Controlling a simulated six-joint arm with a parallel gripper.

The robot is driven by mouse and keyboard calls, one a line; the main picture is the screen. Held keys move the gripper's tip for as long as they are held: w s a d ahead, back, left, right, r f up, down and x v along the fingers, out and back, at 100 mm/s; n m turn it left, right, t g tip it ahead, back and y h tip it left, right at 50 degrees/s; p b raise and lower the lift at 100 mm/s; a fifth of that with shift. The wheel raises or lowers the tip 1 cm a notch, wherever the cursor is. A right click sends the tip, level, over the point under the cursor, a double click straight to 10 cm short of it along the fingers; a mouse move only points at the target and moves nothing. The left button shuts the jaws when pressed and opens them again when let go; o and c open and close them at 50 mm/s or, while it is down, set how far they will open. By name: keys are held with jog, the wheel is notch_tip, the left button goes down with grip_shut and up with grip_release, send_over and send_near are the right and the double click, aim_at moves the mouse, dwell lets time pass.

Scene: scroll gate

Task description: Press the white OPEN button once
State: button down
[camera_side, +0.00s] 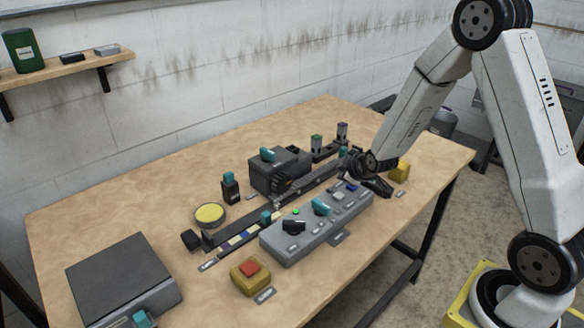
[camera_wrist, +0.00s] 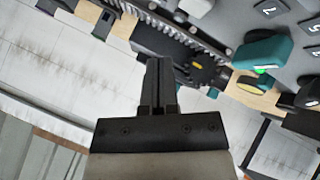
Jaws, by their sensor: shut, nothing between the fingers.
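A grey control panel (camera_side: 290,240) lies on the table, with a pale, white-looking button (camera_side: 338,196) on its top, towards the right end. Its lettering is too small to read. My gripper (camera_side: 382,188) is by the panel's right end, apart from the pale button as far as I can tell. In the wrist view my gripper's dark fingers (camera_wrist: 159,62) are together and empty. A teal lever (camera_wrist: 262,52) on a grey surface shows at upper right there. I cannot tell whether the white button shows in the wrist view.
A blue button (camera_side: 351,187), a black knob (camera_side: 293,226) and a teal lever (camera_side: 321,207) share the panel. A dark rail (camera_side: 310,192) runs behind it. A yellow box with a red button (camera_side: 249,268) stands in front at left. The table's right front is bare.

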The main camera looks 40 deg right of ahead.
aim_at(338, 193)
jog(key=shift+f, duration=1.75)
jog(key=shift+f, duration=0.2)
dwell(0.7)
jog(key=shift+f, duration=0.25)
jog(key=shift+f, duration=0.55)
dwell(1.4)
jog(key=shift+r, duration=0.95)
jog(key=shift+r, duration=0.1)
jog(key=shift+r, duration=2.4)
